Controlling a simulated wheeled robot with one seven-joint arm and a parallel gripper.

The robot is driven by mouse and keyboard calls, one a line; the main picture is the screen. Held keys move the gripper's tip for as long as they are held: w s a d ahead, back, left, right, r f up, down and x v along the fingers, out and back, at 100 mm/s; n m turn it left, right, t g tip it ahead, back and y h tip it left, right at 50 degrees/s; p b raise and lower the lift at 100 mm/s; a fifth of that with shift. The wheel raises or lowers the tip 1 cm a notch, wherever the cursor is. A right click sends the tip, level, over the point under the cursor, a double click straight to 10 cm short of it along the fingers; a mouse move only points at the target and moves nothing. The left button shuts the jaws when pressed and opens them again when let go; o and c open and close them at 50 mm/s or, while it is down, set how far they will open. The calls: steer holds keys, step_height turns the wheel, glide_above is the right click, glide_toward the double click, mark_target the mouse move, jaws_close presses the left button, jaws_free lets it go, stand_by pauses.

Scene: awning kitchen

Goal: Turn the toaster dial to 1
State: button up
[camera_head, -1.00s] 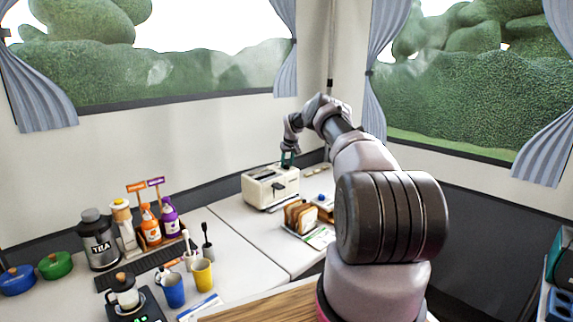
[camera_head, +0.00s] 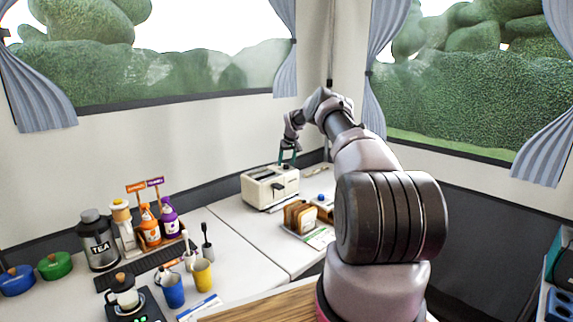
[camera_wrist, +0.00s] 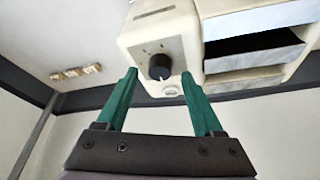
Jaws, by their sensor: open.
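A pale round knob or button lies just below the dial there. My gripper (camera_head: 288,156) is above the toaster's back right end. Its two green fingers (camera_wrist: 157,84) are spread wide, one on each side of the dial, with nothing between them; contact cannot be told.
A toast rack with bread slices (camera_head: 299,215) stands in front of the toaster. Bare counter (camera_head: 225,228) lies left of the toaster.

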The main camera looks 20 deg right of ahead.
steer(key=v, duration=0.9)
steer(key=shift+r, duration=0.2)
steer(key=shift+s, duration=0.1)
